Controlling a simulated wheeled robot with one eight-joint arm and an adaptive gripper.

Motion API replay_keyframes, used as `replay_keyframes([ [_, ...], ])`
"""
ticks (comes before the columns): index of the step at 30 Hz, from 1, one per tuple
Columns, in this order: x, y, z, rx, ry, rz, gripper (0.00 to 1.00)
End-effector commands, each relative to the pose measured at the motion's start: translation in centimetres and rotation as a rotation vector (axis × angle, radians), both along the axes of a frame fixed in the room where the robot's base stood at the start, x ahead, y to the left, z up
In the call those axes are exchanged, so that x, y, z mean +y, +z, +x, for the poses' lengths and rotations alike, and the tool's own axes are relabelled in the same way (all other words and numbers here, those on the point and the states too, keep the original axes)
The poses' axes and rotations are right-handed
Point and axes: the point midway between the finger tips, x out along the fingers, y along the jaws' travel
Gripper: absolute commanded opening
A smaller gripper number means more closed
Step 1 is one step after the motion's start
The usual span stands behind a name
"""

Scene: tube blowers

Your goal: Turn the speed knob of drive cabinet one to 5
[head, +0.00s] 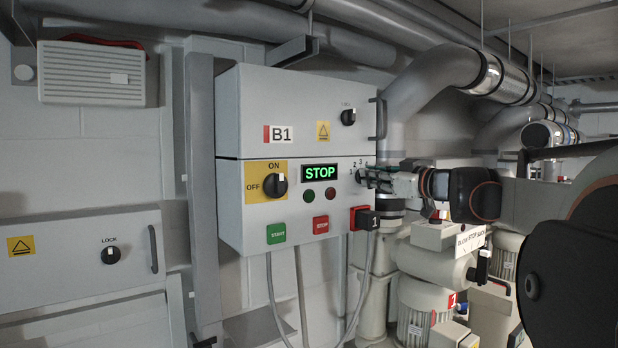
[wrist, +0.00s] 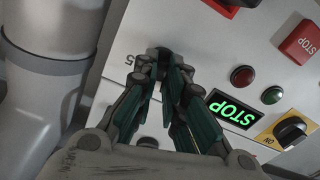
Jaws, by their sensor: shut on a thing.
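Drive cabinet B1 (head: 229,200) hangs on the wall in the middle of the head view. Its display (head: 320,173) reads STOP in green and also shows in the wrist view (wrist: 232,109). My gripper (head: 367,176) reaches in from the right to the small dial right of the display. In the wrist view my gripper (wrist: 160,70) is shut on the dark speed knob (wrist: 158,53), with a fingertip on either side. A 5 (wrist: 129,60) is visible beside the knob. In the head view the low dial numbers show left of and above the fingertips. The knob's pointer is hidden.
An ON/OFF switch (head: 280,185), green START button (head: 276,233), red STOP button (head: 320,224) and a red-and-black switch (head: 364,219) sit near the dial. A handle (head: 381,118) sticks out above. A large grey pipe (head: 410,100) runs just right of the cabinet.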

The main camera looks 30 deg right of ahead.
Motion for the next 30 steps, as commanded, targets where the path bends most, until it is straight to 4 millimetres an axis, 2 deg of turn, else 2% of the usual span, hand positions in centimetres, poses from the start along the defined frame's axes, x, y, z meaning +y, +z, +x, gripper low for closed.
replay_keyframes([
  [11,-0.04,-0.08,-0.01,0.011,0.0,0.142,0.0],
  [30,-0.19,-0.14,-0.01,0.058,-0.001,0.729,0.0],
])
